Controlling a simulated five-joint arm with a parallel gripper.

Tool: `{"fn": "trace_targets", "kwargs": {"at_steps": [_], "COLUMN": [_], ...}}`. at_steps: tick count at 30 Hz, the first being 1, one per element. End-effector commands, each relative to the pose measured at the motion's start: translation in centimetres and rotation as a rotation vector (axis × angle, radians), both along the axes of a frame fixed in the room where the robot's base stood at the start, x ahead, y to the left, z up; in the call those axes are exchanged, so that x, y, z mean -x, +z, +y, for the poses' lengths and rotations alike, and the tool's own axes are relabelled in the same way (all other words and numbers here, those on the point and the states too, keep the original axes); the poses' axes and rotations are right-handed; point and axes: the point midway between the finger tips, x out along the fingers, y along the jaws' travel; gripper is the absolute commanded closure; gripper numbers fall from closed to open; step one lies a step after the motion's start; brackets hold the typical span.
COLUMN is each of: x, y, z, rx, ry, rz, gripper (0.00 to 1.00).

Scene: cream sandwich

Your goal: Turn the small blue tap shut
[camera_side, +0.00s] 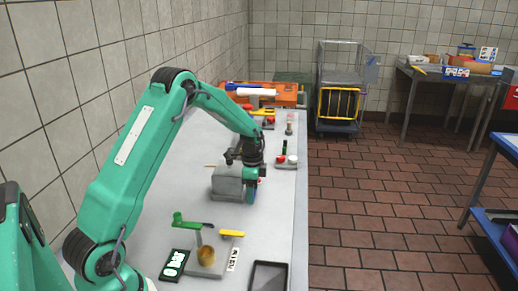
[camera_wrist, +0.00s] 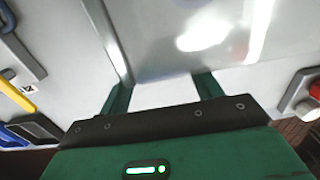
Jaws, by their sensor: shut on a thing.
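The small blue tap (camera_side: 251,191) shows as a small blue shape at the right front of a grey box (camera_side: 226,183) on the bench. My gripper (camera_side: 251,179) is right at it, low against the box, and is shut on it. In the wrist view, my two green fingers (camera_wrist: 162,92) reach toward a shiny grey surface. The tap itself cannot be made out between them there, and its handle's angle is too small to tell in the side view.
An orange crate (camera_side: 284,94) is at the back.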

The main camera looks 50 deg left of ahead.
Motion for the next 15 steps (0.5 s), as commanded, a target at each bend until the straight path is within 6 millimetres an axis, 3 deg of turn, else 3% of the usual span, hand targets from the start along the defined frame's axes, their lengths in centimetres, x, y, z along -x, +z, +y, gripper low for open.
{"fn": "trace_targets", "kwargs": {"at_steps": [12,13,15], "x": [-0.06,-0.06,-0.06], "y": [0.23,0.23,0.22], "z": [0.00,0.00,0.00], "rx": [-0.001,-0.001,-0.001], "ry": [-0.014,-0.014,-0.013], "rz": [-0.002,-0.002,-0.002], "gripper": [0.58,0.34,0.26]}}
